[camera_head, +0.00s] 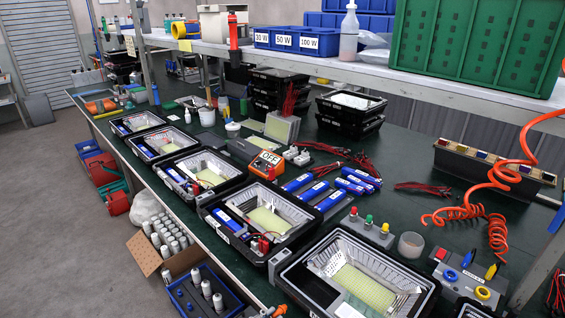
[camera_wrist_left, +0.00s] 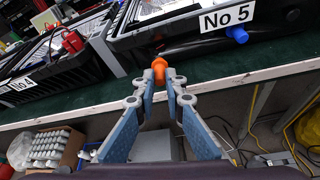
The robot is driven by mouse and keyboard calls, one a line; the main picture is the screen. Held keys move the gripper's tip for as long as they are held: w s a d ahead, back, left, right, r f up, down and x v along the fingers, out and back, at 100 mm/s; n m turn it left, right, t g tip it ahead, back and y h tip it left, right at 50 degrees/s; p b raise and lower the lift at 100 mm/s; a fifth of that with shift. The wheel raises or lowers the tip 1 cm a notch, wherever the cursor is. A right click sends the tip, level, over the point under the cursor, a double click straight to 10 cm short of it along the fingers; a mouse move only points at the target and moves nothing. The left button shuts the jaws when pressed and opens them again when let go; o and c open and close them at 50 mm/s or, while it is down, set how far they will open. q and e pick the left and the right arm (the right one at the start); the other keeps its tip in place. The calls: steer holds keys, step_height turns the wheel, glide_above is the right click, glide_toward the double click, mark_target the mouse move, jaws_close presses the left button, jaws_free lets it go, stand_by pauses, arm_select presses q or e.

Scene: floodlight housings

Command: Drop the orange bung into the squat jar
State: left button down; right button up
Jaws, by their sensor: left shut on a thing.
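The orange bung (camera_wrist_left: 159,68) is pinched between the fingertips of my left gripper (camera_wrist_left: 160,78) in the left wrist view. The gripper is in front of the bench's front edge, below the housing labelled No 5. In the head view the bung (camera_head: 280,310) shows as a small orange spot at the bottom edge, and most of the gripper is cut off. A low, frosted, open jar (camera_head: 411,245), which looks like the squat jar, stands on the bench at the right, beyond the nearest housing. My right gripper is in neither view.
The nearest floodlight housing (camera_head: 322,255) lies open between the bung and the jar. A grey block (camera_head: 368,236) with red, green and yellow knobs stands left of the jar. A grey control box (camera_head: 468,270) is to its right. An orange coiled hose (camera_head: 497,215) hangs beyond.

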arm_select(q)
steer(key=a+r, duration=0.4)
steer(key=a, duration=0.5)
steer(key=s+a+r+m+g+h, duration=0.1)
steer(key=s+a+r, duration=0.2)
steer(key=r, duration=0.5)
steer(key=s+a+r+m+g+h, duration=0.1)
steer(key=s+a+r+m, duration=0.1)
steer(key=s+r, duration=0.4)
step_height(320, 180, up, 2)
steer(key=shift+s+a+g+h, duration=0.3)
steer(key=shift+a+g, duration=0.1)
steer(key=shift+a, duration=0.25)
steer(key=shift+w, duration=0.1)
